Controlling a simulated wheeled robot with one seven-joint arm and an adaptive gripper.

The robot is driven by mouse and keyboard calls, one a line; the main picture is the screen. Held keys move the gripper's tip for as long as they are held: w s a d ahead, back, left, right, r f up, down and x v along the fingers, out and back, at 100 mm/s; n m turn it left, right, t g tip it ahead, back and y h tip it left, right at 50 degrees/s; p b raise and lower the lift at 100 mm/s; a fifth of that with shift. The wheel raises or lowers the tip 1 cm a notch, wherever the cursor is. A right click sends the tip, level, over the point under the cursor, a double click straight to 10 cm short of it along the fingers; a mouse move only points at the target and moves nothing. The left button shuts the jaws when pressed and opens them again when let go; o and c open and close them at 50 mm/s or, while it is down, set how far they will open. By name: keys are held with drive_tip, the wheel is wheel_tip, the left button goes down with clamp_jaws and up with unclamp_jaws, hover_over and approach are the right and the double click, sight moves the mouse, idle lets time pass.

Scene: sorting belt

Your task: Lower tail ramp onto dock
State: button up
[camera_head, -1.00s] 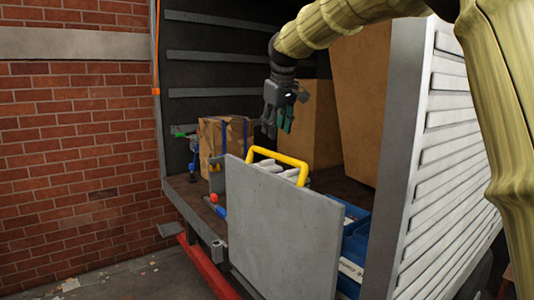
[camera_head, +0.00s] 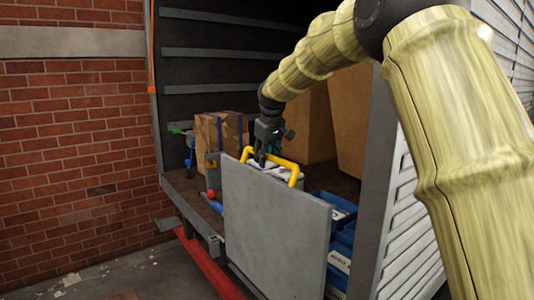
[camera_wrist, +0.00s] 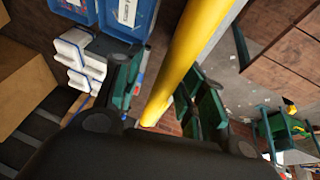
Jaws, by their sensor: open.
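The tail ramp (camera_head: 275,225) is a flat grey panel standing upright at the truck's open rear. A yellow handle (camera_head: 291,165) arches along its top edge. My gripper (camera_head: 262,160) is at the left part of the handle, pointing down, with its jaws open. In the wrist view the yellow bar (camera_wrist: 182,65) runs between the green-padded fingers (camera_wrist: 165,100), which stand apart on either side of it. I cannot tell whether a finger touches it. The dock surface cannot be made out behind the panel.
A strapped cardboard box (camera_head: 221,135) and large brown boxes (camera_head: 318,120) stand inside the truck. Blue bins (camera_head: 342,205) sit behind the panel at right. A red rail (camera_head: 208,268) runs low at left. A brick wall (camera_head: 75,150) bounds the left side.

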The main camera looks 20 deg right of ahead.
sight(269, 155)
drive_tip(key=shift+w+r, duration=0.1)
drive_tip(key=shift+w, duration=0.15)
drive_tip(key=s, duration=0.1)
drive_tip(key=s+r, duration=0.1)
drive_tip(key=shift+s+r, duration=0.2)
drive_tip(key=shift+s, duration=0.1)
drive_tip(key=c, duration=0.9)
drive_tip(key=shift+s+r, duration=0.2)
drive_tip(key=shift+s, duration=0.25)
clamp_jaws()
drive_tip(key=shift+d, duration=0.1)
